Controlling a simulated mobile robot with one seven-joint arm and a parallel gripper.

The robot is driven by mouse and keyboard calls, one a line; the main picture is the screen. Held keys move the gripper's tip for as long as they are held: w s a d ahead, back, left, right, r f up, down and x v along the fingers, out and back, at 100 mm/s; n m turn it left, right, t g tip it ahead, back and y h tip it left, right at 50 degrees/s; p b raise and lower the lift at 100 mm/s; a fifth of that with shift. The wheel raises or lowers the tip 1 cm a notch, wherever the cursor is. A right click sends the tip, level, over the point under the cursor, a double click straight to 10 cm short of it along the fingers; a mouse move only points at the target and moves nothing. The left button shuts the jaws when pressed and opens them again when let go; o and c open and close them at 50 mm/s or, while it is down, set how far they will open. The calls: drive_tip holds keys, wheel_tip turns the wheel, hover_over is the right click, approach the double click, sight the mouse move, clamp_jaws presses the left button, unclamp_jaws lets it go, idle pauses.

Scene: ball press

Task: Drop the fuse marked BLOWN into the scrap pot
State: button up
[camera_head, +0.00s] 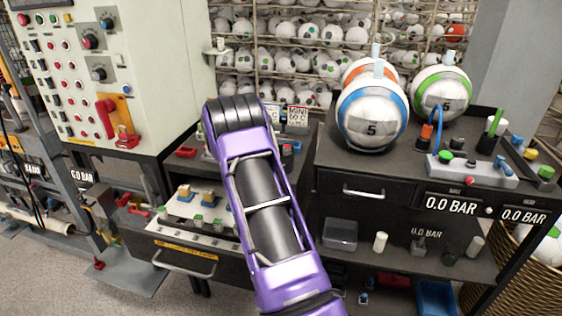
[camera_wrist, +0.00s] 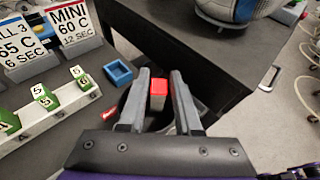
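In the wrist view, my gripper (camera_wrist: 160,80) points down with its two grey fingers close around a small block-like piece with a red end (camera_wrist: 158,88) and a paler body, which looks like a fuse. No marking on it is readable. Below and around the fingertips is a dark, round-looking container (camera_wrist: 204,113) with a red label (camera_wrist: 109,114) at its left, perhaps the scrap pot; the fingers hide much of it. In the head view my purple arm covers the gripper and this spot.
A white rack with several green-and-white numbered blocks (camera_wrist: 47,101) stands left in the wrist view. A small blue tray (camera_wrist: 118,71) and sign cards (camera_wrist: 70,22) are nearby. The dark cabinet (camera_wrist: 225,62) with balls is at right. A control panel (camera_head: 100,70) stands left in the head view.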

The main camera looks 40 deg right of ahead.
drive_tip(key=o, duration=0.3)
drive_tip(key=shift+o, duration=0.2)
drive_tip(key=v, duration=1.7)
drive_tip(key=shift+a+r, duration=0.2)
drive_tip(key=shift+r, duration=0.05)
